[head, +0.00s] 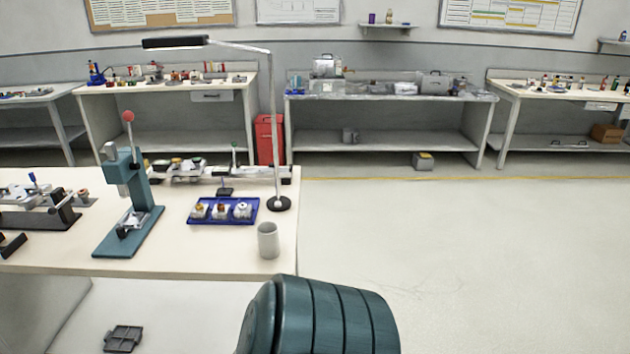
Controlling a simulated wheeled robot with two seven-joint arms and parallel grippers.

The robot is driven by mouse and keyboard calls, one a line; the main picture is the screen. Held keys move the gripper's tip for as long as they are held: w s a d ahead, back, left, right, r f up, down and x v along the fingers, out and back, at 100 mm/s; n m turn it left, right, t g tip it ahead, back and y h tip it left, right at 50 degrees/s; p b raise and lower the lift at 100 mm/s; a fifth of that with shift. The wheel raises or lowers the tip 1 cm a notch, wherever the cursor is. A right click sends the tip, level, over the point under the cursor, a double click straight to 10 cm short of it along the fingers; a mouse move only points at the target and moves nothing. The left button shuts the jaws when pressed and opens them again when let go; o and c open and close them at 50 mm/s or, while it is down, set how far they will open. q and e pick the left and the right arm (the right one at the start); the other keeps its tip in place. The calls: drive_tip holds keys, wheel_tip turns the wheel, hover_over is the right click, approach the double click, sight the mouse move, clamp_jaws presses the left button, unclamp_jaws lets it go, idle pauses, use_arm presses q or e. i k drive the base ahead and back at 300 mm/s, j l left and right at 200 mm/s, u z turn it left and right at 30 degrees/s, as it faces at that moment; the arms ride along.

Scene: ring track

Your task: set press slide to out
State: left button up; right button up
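The press (141,190) is teal, with a lever ending in a red knob (128,116), and stands upright on the left part of the near workbench. A small light metal slide (131,222) sits low on its base, below the ram. How far the slide is in or out is too small to tell. Neither of my grippers shows in the head view. A teal ribbed part, which looks like my own arm, fills the bottom middle, apart from the press.
A blue tray (224,218) with several small parts, a grey cup (268,240) and a lamp (278,203) stand right of the press. Dark fixtures (45,217) stand to its left. A dark bracket-like piece (123,338) lies lower left. The floor at right is clear.

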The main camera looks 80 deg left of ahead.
sight(135, 220)
drive_tip(key=u, duration=3.35)
